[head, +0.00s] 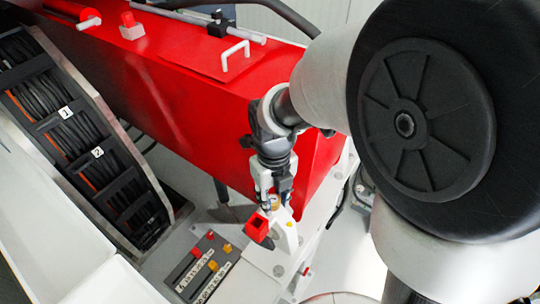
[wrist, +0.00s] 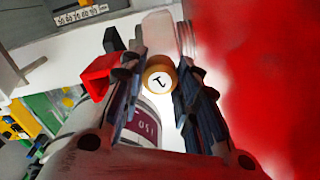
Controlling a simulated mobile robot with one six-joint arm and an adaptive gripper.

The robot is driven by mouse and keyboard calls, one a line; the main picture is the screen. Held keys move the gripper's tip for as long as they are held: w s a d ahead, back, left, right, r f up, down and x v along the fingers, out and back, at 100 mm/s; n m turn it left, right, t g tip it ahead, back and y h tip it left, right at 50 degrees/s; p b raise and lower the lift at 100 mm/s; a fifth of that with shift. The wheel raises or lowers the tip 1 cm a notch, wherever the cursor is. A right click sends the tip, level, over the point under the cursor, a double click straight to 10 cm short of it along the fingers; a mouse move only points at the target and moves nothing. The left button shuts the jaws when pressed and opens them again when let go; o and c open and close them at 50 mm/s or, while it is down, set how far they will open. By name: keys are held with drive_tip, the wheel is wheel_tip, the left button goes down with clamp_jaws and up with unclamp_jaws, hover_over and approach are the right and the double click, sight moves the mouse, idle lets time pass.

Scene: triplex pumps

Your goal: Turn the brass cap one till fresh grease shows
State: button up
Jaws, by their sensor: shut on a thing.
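The brass cap (wrist: 161,78) shows in the wrist view as a round brass rim with a white face and a dark mark that looks like a 1. My gripper (wrist: 160,85) has its two dark fingers on either side of the cap, shut on it. In the head view my gripper (head: 273,196) reaches down beside the red housing, and a little of the brass cap (head: 274,204) shows between the fingers. I see no grease in either view; the cap's underside is hidden.
The large red housing (head: 190,95) stands close beside my gripper and fills the right of the wrist view. A red block-shaped part (head: 257,228) sits just below the fingers. A panel with red and yellow pieces (head: 207,268) lies to the lower left. A cable tray (head: 75,130) runs at left.

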sight(273, 198)
drive_tip(key=shift+w+r, duration=0.1)
drive_tip(key=o, duration=0.8)
wheel_tip(273, 198, up, 12)
idle(0.3)
